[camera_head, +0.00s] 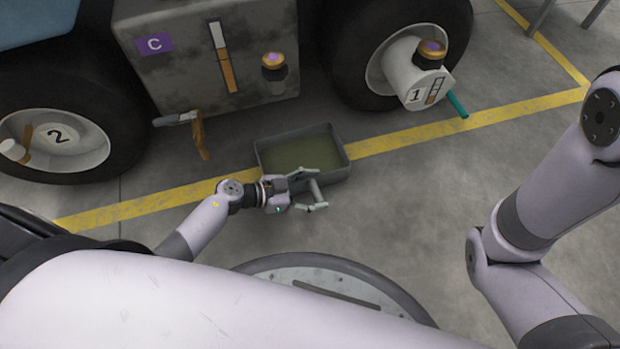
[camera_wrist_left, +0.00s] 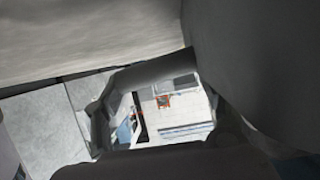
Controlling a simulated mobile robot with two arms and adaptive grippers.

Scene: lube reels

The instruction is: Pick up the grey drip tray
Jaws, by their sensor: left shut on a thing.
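The grey drip tray (camera_head: 340,170) is a shallow rectangular pan on the floor in the middle of the head view. Its inside looks murky olive green, like dirty fluid. My left gripper (camera_head: 317,190) is at the tray's near side, its fingers around a short grey bar there that looks like the tray's handle. The gripper hides part of the near wall. The tray looks level, and I cannot tell whether it is clear of the floor. In the left wrist view, dark close surfaces hide most of the scene. My right gripper is out of view.
Behind the tray stands a dirty grey tank (camera_head: 185,60) marked C, with a brown spout or tap (camera_head: 199,135). Large black wheels (camera_head: 110,95) flank it. A white drum marked 1 (camera_head: 413,78) has a teal stick. Yellow floor lines (camera_head: 430,133) cross bare concrete.

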